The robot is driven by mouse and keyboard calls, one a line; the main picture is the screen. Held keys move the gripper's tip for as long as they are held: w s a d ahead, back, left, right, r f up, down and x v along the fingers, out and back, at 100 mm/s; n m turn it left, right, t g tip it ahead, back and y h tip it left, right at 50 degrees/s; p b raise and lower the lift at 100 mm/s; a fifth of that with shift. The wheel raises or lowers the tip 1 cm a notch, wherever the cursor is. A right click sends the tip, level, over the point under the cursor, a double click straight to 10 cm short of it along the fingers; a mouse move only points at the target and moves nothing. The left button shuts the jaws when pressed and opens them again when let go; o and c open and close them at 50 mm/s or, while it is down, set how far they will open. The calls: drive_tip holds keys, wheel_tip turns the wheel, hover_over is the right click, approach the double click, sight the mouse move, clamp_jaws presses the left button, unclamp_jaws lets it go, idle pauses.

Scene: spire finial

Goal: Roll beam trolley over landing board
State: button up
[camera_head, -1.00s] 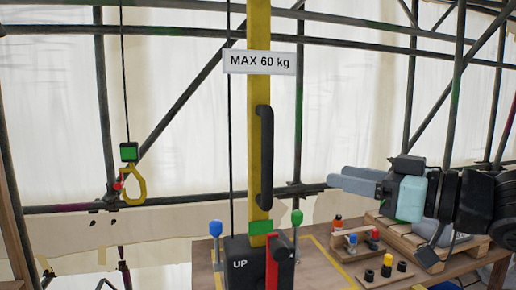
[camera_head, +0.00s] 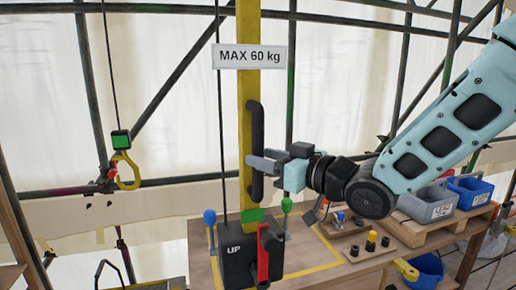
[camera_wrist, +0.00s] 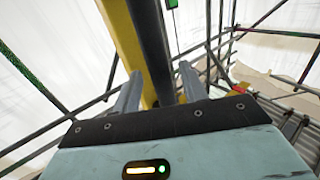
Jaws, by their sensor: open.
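A yellow post (camera_head: 247,85) carries a black upright handle (camera_head: 257,125) and a "MAX 60 kg" sign. My gripper (camera_head: 264,160) is open at the handle's lower half. In the wrist view the handle (camera_wrist: 152,45) stands between my two spread fingers (camera_wrist: 160,88), beside the post (camera_wrist: 122,35). I cannot tell whether either finger touches it. A yellow hook (camera_head: 135,172) with a green block (camera_head: 121,140) hangs from a cable at the left. The beam trolley itself is not clearly identifiable, and I cannot tell which surface is the landing board.
A dark box (camera_head: 238,262) marked UP, with a red lever (camera_head: 263,255), stands below the post. Blue and green knobs flank it. The wooden bench (camera_head: 310,262) holds small parts. Grey (camera_head: 428,204) and blue (camera_head: 470,190) bins sit at right. Scaffold tubes cross behind.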

drive_tip(key=shift+p+x, duration=0.3)
drive_tip(key=shift+x, duration=1)
